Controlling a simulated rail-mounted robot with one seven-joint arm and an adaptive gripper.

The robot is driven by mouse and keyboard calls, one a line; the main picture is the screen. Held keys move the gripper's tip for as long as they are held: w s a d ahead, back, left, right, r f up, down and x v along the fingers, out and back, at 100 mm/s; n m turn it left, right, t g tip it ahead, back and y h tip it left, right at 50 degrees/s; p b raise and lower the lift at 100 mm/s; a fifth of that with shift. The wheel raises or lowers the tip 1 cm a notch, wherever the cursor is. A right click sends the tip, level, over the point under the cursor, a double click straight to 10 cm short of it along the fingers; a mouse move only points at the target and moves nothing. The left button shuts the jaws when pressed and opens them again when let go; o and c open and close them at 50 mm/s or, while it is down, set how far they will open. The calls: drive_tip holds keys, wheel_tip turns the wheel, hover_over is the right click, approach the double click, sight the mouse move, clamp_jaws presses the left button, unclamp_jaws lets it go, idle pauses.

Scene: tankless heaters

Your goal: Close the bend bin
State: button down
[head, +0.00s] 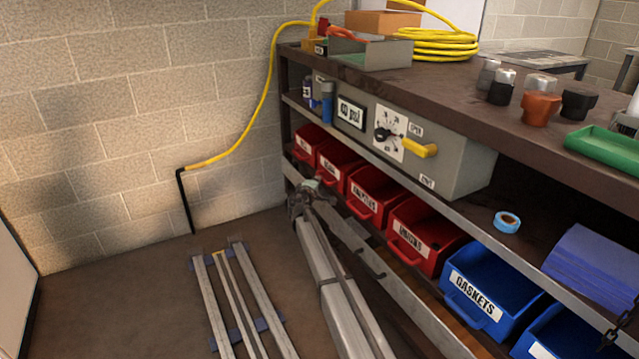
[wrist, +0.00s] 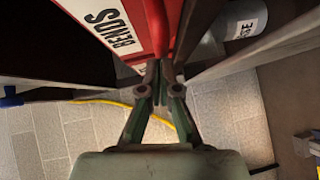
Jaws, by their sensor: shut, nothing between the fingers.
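The bend bin (wrist: 115,33) is a red bin with a white "BENDS" label, seen close in the upper middle of the wrist view. Its red handle edge stands just ahead of my fingertips. My gripper (wrist: 162,78) is shut and empty, with its tips close to the bin's front. I cannot tell whether they touch it. In the head view my gripper (head: 307,189) is low in front of the row of red bins (head: 370,196). The small labels at the far end of that row are hard to read, and how far the bend bin sticks out is unclear.
Blue bins, one marked "GASKETS" (head: 490,290), stand at the near end of the row. A grey box with a yellow lever (head: 420,150) sits on the shelf above. A yellow hose (head: 262,90) runs down the wall. Metal rails (head: 235,300) lie on the floor.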

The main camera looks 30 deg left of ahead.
drive_tip(key=shift+w+d, duration=0.2)
drive_tip(key=shift+w, duration=0.1)
